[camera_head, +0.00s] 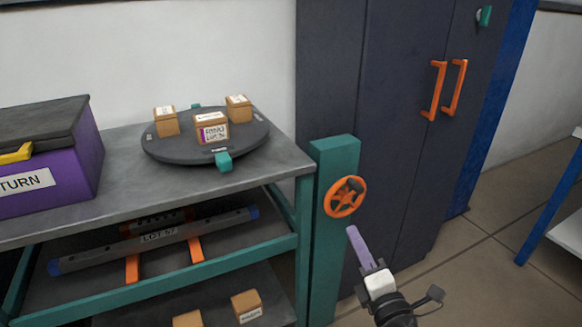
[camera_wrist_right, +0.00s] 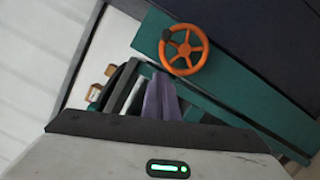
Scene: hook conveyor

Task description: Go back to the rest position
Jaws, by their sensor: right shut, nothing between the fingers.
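My right gripper (camera_head: 352,231) is in the lower middle of the head view, in front of the dark cabinet and just below and right of an orange handwheel (camera_head: 345,197). Its purple fingers are shut together and hold nothing. The fingers also show in the right wrist view (camera_wrist_right: 161,98), below the orange handwheel (camera_wrist_right: 184,50). There is a visible gap between the fingertips and the wheel in the head view. The wheel is mounted on a teal post (camera_head: 333,150). My left gripper is in neither view.
Left of the post, a grey-topped workbench (camera_head: 120,215) carries a round dark turntable (camera_head: 165,150) with three small boxes and a purple bin (camera_head: 80,165). A long bar lies on the shelf below. A dark cabinet (camera_head: 385,100) with orange handles stands behind. Floor is clear at right.

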